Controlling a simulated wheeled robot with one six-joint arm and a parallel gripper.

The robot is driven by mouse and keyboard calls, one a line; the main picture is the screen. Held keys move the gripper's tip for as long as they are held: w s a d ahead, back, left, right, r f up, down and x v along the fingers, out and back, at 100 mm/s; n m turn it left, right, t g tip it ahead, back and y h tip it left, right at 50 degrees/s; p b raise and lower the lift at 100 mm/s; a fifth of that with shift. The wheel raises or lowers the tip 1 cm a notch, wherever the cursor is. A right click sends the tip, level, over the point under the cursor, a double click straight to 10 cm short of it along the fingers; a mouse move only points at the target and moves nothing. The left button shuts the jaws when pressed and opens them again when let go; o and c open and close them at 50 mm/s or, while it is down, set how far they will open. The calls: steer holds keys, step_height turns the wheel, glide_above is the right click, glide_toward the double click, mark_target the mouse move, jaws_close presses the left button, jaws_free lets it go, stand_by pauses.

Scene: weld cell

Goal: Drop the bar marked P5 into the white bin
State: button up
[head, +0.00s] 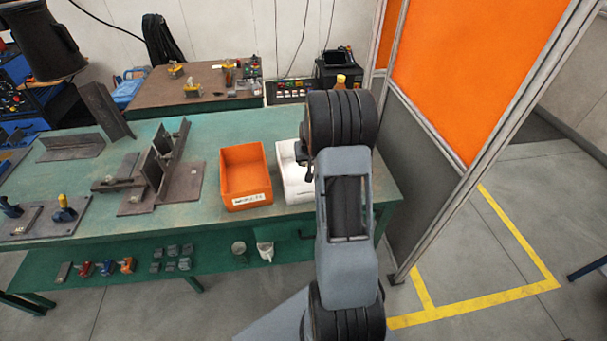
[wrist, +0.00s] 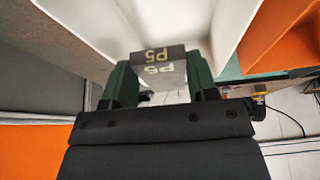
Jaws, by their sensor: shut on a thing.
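The bar marked P5 (wrist: 158,66) is held between the green fingers of my gripper (wrist: 160,80) in the wrist view, with its P5 marking showing on two faces. The white bin (head: 294,183) stands on the green table in the head view, partly hidden behind my arm. In the wrist view, the white bin's pale walls (wrist: 228,30) spread around and beyond the bar. The bar is over the bin's opening or within it; I cannot tell how deep.
An orange bin (head: 245,177) with a label stands just left of the white bin. Steel fixture plates (head: 160,175) stand further left on the green table (head: 215,150). An orange and grey partition (head: 470,70) rises on the right.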

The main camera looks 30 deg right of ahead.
steer(key=shift+f+b, duration=0.45)
steer(key=shift+f, duration=0.55)
steer(key=o, duration=1)
steer(key=shift+s+f, duration=0.1)
steer(key=b+v, duration=0.1)
steer(key=v, duration=1.3)
